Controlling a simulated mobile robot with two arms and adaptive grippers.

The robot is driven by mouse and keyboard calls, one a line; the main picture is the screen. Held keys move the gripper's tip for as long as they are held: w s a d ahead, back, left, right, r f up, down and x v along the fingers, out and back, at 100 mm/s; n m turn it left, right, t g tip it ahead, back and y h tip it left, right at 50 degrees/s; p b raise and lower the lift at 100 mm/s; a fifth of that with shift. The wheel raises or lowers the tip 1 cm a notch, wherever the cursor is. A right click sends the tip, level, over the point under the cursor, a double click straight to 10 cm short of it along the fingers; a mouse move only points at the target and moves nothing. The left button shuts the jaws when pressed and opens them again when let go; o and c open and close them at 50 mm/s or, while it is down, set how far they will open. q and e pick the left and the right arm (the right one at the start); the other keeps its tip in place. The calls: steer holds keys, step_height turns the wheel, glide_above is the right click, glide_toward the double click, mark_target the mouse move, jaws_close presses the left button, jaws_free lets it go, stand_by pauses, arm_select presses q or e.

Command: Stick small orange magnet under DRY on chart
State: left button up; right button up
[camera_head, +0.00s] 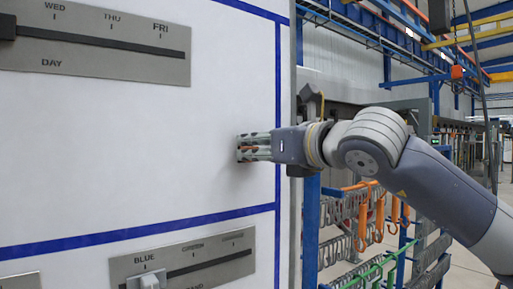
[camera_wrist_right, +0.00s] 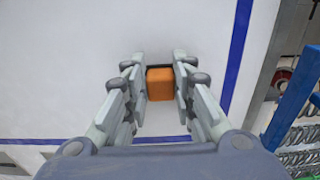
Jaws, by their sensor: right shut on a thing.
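The small orange magnet (camera_wrist_right: 160,84) is a square orange block between the two fingers of my right gripper (camera_wrist_right: 160,80) in the wrist view. The fingers are shut on it from both sides. In the head view my right gripper (camera_head: 254,148) is in front of the white chart (camera_head: 120,150), and only a sliver of orange shows between the fingers. I cannot tell whether the magnet touches the chart. The word DRY does not show in either view. My left gripper is not in view.
Blue lines divide the chart. A day slider plate (camera_head: 100,45) is at upper left, and another plate marked BLUE (camera_head: 185,262), with a pale knob, is at the bottom. Right of the chart's edge stand a blue post (camera_head: 311,235) and racks with orange hooks (camera_head: 362,225).

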stand_by(0.3)
steer(key=shift+s+d+f+b, duration=0.15)
steer(key=shift+s+b, duration=0.1)
steer(key=shift+b, duration=0.2)
steer(key=shift+s+d+b, duration=0.4)
steer(key=shift+s+d, duration=0.05)
steer(key=shift+s, duration=0.1)
steer(key=shift+b+v, duration=1.7)
steer(key=shift+v, duration=0.8)
